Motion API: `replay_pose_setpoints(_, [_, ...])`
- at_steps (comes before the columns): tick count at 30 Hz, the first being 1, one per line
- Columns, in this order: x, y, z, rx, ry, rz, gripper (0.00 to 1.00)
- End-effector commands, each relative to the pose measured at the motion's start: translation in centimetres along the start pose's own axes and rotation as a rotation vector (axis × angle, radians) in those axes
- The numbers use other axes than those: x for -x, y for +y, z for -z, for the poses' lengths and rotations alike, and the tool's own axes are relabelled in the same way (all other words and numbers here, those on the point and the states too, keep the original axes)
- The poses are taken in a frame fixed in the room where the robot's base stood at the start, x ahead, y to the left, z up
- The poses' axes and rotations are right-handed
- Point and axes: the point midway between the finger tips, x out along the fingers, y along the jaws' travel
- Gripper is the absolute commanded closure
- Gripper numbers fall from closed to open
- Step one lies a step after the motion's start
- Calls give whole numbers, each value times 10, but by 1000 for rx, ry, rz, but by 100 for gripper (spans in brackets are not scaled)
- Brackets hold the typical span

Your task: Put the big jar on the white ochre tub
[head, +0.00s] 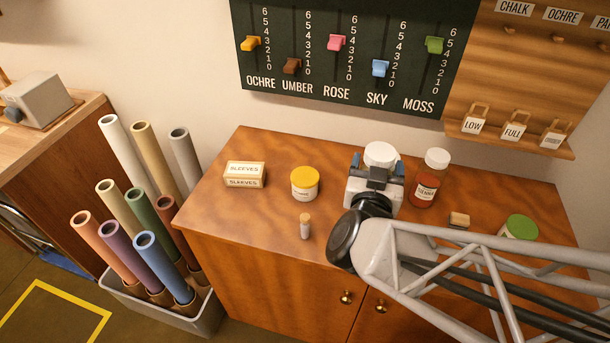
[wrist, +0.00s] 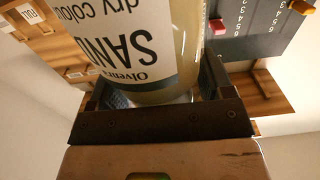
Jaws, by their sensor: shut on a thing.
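The big jar is in my gripper (head: 378,166), which is shut on it. In the head view only its white lid (head: 380,154) shows clearly above the fingers; my gripper hides the body. In the wrist view the jar (wrist: 188,45) fills the middle, pale inside, with a white label reading "SAND" upside down, between the two fingers. The white ochre tub (head: 304,190), with a yellow lid, stands on the cabinet top, left of my gripper and apart from it. I cannot tell how high the jar is above the top.
A red-brown jar (head: 427,180) with a white lid stands close right of my gripper. A sleeves box (head: 244,174), a small cork-topped vial (head: 305,227), a small tan block (head: 459,220) and a green-lidded tub (head: 519,228) share the cabinet top (head: 265,223). A slider board (head: 350,45) hangs behind.

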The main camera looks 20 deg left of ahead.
Motion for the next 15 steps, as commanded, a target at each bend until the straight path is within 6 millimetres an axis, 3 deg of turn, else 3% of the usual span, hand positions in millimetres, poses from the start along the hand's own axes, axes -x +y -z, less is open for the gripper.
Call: replay_pose_setpoints(15, [20, -72, 3, 1, 0, 119, 94])
